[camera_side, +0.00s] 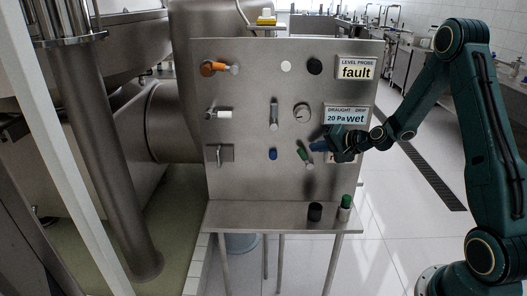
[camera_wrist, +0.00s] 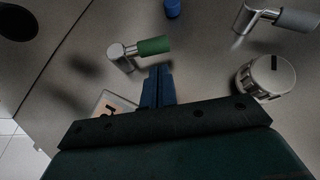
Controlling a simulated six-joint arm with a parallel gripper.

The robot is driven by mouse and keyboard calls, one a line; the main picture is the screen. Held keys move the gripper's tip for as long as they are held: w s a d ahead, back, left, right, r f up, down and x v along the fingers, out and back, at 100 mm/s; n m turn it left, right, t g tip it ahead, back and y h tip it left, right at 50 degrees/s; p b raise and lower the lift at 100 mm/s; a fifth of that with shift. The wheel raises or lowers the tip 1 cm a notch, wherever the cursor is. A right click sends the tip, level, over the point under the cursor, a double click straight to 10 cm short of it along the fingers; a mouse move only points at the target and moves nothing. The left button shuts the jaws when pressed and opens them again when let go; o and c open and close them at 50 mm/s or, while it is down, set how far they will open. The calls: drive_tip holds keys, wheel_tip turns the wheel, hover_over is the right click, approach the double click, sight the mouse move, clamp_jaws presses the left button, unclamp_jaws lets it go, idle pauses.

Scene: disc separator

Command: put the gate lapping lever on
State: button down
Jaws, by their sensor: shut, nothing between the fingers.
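No name shows on any lever, so I cannot tell which is the gate lapping lever. On the steel panel (camera_side: 240,178), a green-handled lever (camera_side: 304,156) sits low, right of centre, tilted; it also shows in the wrist view (camera_wrist: 152,46), just beyond the fingertips. Other levers have an orange handle (camera_side: 214,68), a white handle (camera_side: 222,114) and a grey handle (camera_side: 273,115). My gripper (camera_side: 318,146) is shut and empty, to the right of the green lever and apart from it. Its blue fingers (camera_wrist: 157,72) are together in the wrist view.
A dial knob (camera_side: 301,113) is above the green lever and a blue button (camera_side: 273,154) to its left. Black (camera_side: 315,212) and green-topped (camera_side: 345,208) pieces stand on the shelf (camera_side: 255,215).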

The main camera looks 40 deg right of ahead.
sight(303, 151)
drive_tip(key=shift+w+a+f, duration=0.25)
drive_tip(key=shift+a+f, duration=0.15)
drive_tip(key=shift+a, duration=0.05)
drive_tip(key=shift+a, duration=0.15)
drive_tip(key=shift+w+a+n+g+h, duration=0.85)
drive_tip(key=shift+w+g+h, duration=0.15)
drive_tip(key=shift+g, duration=0.5)
drive_tip(key=shift+w+a+f, duration=0.2)
drive_tip(key=shift+a, duration=0.05)
